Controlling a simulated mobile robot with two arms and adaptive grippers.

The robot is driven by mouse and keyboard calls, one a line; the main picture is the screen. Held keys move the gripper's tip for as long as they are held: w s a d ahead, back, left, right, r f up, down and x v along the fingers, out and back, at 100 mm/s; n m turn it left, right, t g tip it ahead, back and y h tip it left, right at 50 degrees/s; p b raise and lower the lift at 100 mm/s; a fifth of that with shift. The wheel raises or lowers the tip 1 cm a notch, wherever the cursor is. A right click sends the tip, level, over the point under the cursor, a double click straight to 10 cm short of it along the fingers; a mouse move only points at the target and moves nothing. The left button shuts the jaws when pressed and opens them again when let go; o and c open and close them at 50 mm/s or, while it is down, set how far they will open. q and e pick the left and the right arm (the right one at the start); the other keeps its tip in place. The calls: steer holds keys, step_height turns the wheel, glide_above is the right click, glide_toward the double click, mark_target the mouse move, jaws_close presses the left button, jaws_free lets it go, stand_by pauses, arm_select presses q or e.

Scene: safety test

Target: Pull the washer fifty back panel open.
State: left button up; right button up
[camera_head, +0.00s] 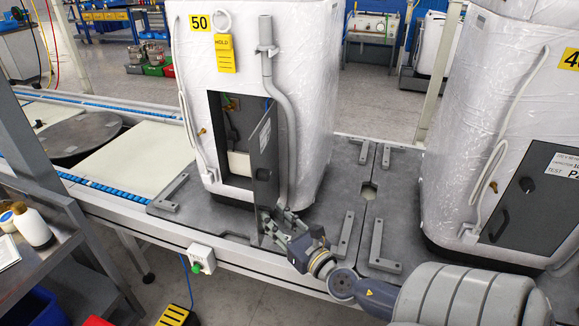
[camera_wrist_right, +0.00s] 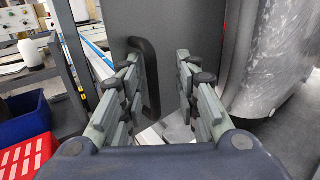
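Washer fifty (camera_head: 320,90) is wrapped in white plastic and bears a yellow "50" label (camera_head: 199,22). Its dark back panel (camera_head: 266,150) stands swung outward, showing the opening (camera_head: 226,125) and inner parts. My right gripper (camera_head: 279,222) is at the lower part of the panel, on its outer side. In the right wrist view the panel (camera_wrist_right: 185,28) fills the upper middle, with its black handle (camera_wrist_right: 151,75) ahead of the fingers, close to the left one. The right gripper (camera_wrist_right: 160,90) is open, fingers apart; contact with the handle cannot be told. My left gripper is out of view.
A second wrapped washer (camera_head: 470,110) with its grey panel shut stands at right. Grey brackets (camera_head: 347,235) lie on the platform around the washers. A green-button box (camera_head: 201,259) sits on the front edge. A metal shelf (camera_head: 40,255) stands at left.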

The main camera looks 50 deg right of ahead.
steer(key=s+a, duration=0.1)
steer(key=s, duration=1)
steer(key=shift+s+a, duration=0.2)
